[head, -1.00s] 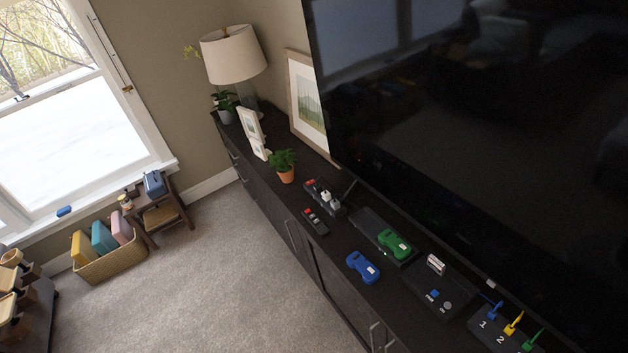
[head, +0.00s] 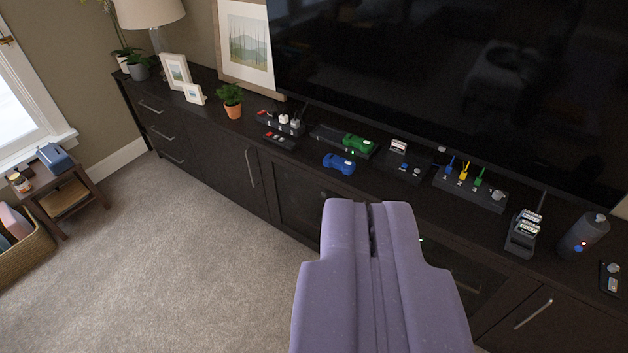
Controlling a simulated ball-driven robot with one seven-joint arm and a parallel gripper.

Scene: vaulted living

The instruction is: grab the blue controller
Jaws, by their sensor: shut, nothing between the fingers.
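The blue controller (head: 339,163) lies on top of the dark media cabinet (head: 222,127), near its front edge. A green controller (head: 357,143) lies just behind it on a flat black box. My gripper (head: 368,205) is purple, shut and empty. In the picture its fingertips are just below the blue controller and a little to its right, apart from it. The blue controller is in full view.
A black remote (head: 280,140) and a power strip (head: 280,122) lie left of the controller. A console (head: 404,166) and a numbered switch box (head: 470,188) are to the right. The large TV (head: 450,80) stands behind. Carpet (head: 190,240) in front is clear.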

